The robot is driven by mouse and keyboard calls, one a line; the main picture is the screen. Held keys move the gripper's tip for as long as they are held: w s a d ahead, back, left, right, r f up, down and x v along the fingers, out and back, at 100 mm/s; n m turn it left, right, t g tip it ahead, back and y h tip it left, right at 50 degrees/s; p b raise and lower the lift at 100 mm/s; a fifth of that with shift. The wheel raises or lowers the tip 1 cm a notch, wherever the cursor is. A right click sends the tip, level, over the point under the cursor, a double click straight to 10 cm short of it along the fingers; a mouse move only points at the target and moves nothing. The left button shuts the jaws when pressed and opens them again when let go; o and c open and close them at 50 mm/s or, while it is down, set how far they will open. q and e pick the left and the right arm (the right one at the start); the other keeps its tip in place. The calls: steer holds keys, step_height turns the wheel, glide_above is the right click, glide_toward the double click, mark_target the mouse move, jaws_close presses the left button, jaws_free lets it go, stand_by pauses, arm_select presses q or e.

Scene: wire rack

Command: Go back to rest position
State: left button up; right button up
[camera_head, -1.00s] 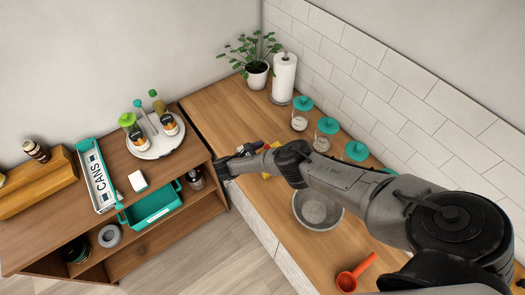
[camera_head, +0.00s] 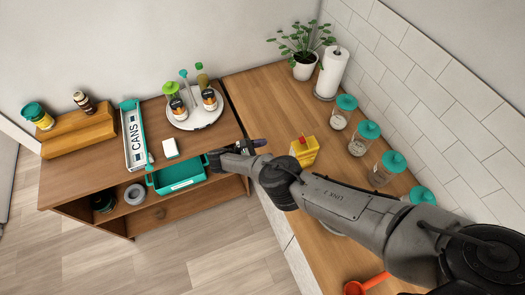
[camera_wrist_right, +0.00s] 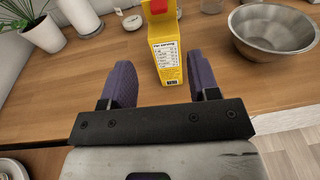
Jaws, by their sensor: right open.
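My right gripper (camera_head: 261,143) reaches in from the right in the head view, over the counter's left edge near the shelf unit. Its two purple fingers (camera_wrist_right: 160,75) are spread apart and empty in the right wrist view. A yellow carton (camera_head: 304,151) with a red cap stands upright on the counter, just right of the fingertips with a gap. In the wrist view the carton (camera_wrist_right: 167,52) shows beyond and between the fingers. My left gripper is not in view.
The wooden counter (camera_head: 258,88) holds a plant (camera_head: 303,45), a paper towel roll (camera_head: 332,73) and several teal-lidded jars. On the left, a shelf unit (camera_head: 65,168) holds a CANS box (camera_head: 135,135), a teal bin (camera_head: 178,176) and a round tray (camera_head: 197,120).

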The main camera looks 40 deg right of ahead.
steer(key=shift+w+a, duration=0.1)
steer(key=shift+a, duration=0.15)
stand_by(0.4)
